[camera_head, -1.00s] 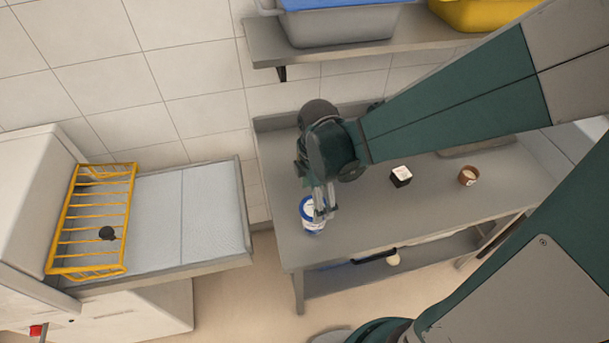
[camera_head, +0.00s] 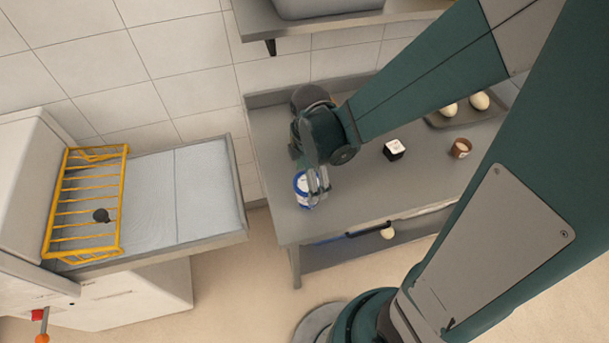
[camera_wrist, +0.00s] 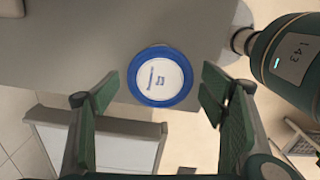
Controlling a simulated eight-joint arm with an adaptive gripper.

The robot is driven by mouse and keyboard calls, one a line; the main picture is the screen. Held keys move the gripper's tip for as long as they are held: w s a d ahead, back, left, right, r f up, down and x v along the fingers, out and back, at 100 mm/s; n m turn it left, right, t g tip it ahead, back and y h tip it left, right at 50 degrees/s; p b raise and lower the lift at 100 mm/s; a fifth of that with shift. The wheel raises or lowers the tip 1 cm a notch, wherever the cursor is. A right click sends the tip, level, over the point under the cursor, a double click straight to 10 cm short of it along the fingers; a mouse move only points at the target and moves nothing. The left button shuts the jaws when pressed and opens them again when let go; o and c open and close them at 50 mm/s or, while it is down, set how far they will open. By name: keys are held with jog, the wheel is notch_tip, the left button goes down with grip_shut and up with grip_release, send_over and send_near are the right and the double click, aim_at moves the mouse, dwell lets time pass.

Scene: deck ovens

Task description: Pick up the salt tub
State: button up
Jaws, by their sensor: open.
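The salt tub (camera_head: 301,189) is a small white tub with a blue rim. It stands near the left front corner of the steel table (camera_head: 345,215). In the wrist view its round lid (camera_wrist: 160,76) is white with blue edging and blue print, and it lies just beyond the fingertips, centred between them. My gripper (camera_head: 318,186) is at the tub in the head view, partly covering its right side. In the wrist view my gripper (camera_wrist: 158,98) is open, with a finger on each side and gaps between the fingers and the tub.
A small black-and-white box (camera_head: 394,150) and a brown cup (camera_head: 461,148) stand farther right on the table. A tray (camera_head: 437,121) with pale round items is behind them. An oven loader with a yellow rack (camera_head: 90,200) stands left. A shelf (camera_head: 330,25) hangs above.

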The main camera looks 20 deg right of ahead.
jog(key=shift+f, duration=1.1)
jog(key=shift+c, duration=0.6)
jog(key=c, duration=1.2)
jog(key=shift+r, duration=0.15)
jog(key=shift+r+p, duration=0.4)
jog(key=shift+r, duration=4.45)
